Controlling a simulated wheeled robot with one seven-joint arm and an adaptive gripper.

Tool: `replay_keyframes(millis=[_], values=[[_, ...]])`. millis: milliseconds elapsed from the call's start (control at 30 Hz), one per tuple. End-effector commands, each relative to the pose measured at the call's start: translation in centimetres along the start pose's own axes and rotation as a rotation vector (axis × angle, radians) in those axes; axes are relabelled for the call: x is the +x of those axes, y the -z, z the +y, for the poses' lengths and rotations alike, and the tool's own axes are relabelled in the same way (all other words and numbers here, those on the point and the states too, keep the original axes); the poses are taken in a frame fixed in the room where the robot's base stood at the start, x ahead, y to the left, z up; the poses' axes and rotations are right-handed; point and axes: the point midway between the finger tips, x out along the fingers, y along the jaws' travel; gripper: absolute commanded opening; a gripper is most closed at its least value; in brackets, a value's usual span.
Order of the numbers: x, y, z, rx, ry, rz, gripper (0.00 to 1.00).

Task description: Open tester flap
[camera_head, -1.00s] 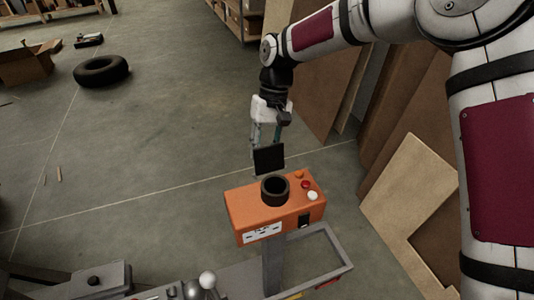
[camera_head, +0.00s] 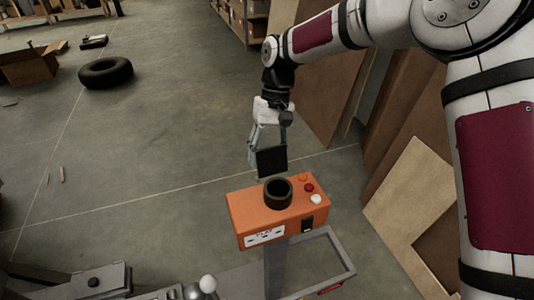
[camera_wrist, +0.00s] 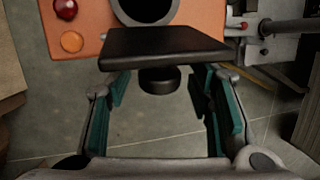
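The orange tester box (camera_head: 270,215) stands on a grey post, with a round black opening (camera_head: 278,193) on top. Its black flap (camera_head: 271,162) stands raised at the far side of the opening. In the wrist view the flap (camera_wrist: 165,45) is a dark plate across the upper middle, with a round black knob (camera_wrist: 160,81) on the side facing me. My gripper (camera_head: 268,147) is behind and above the flap, pointing down. In the wrist view my gripper (camera_wrist: 160,90) is open, its teal-padded fingers spread either side of the knob, with visible gaps.
Red, orange and white buttons (camera_head: 309,188) sit on the box's right side. A grey frame (camera_head: 335,255) is below it. Brown boards (camera_head: 410,190) lean at the right. A tire (camera_head: 106,72) lies far left; the floor between is mostly clear.

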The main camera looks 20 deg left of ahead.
Motion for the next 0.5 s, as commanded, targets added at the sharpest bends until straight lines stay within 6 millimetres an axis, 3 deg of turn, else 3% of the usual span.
replay_keyframes(millis=[233, 500], values=[[-1.4, 0.1, 0.0, 0.001, -0.001, 0.003, 0.48], [-6.6, 0.1, 0.0, 0.000, 0.000, 0.004, 0.48]])
